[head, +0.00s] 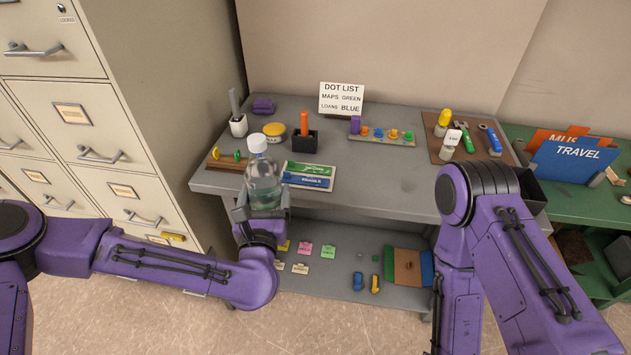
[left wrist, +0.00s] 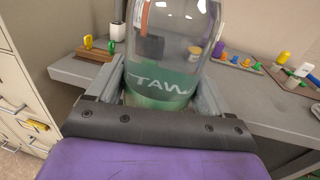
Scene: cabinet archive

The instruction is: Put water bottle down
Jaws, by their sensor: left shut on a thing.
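The water bottle (head: 263,178) is clear with a white cap and a green lower band. My left gripper (head: 262,211) is shut around its lower part and holds it upright at the front edge of the grey table (head: 375,192). The bottle (left wrist: 168,60) fills the middle of the left wrist view, between the two fingers of the gripper (left wrist: 160,100). I cannot tell whether its base touches anything. My right arm is folded at the right of the head view, and its gripper is not visible.
Behind the bottle are a green and blue card tray (head: 307,176), a black holder (head: 305,140) and a yellow-lidded tub (head: 274,130). A peg rack (head: 382,138) and brown mat (head: 436,150) lie farther right. The front middle tabletop is clear. A filing cabinet (head: 160,90) stands left.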

